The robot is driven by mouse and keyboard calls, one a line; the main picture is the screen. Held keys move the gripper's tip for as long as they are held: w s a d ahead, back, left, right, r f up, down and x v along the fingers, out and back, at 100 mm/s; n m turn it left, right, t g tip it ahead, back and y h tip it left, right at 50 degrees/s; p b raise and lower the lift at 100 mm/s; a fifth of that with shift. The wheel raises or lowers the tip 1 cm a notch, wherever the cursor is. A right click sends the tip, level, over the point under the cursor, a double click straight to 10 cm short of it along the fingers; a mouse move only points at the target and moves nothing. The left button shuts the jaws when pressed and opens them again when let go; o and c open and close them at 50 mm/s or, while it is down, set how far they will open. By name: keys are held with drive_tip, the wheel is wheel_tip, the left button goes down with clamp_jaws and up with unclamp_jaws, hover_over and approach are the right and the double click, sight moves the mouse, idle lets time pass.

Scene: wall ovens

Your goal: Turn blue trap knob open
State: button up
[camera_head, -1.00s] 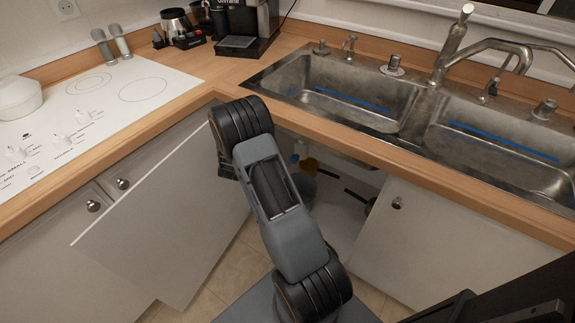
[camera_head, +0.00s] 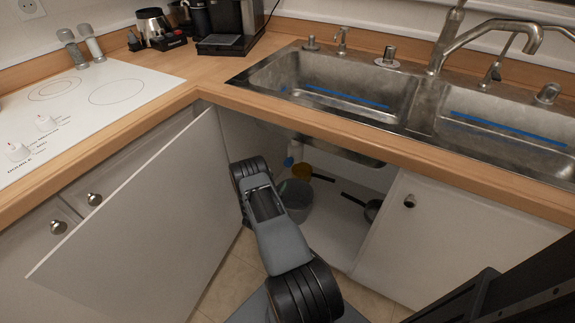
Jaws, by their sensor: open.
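The open cabinet (camera_head: 350,225) under the sink shows a white floor and a dark interior. A small white and blue item (camera_head: 293,151) stands at its back left, too small to identify. My arm reaches low in front of the cabinet's left side. Its end and my gripper are not visible, hidden behind the arm's own links.
The left cabinet door (camera_head: 150,215) hangs open beside my arm. The right door (camera_head: 450,235) borders the opening. The wooden counter (camera_head: 400,140) overhangs the cabinet.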

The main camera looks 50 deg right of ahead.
sight(287, 165)
drive_tip(key=x, duration=0.8)
drive_tip(key=shift+w+d+r, duration=0.1)
drive_tip(key=shift+d+r, duration=0.05)
drive_tip(key=shift+d, duration=0.25)
drive_tip(key=shift+c, duration=0.2)
drive_tip(key=c, duration=0.9)
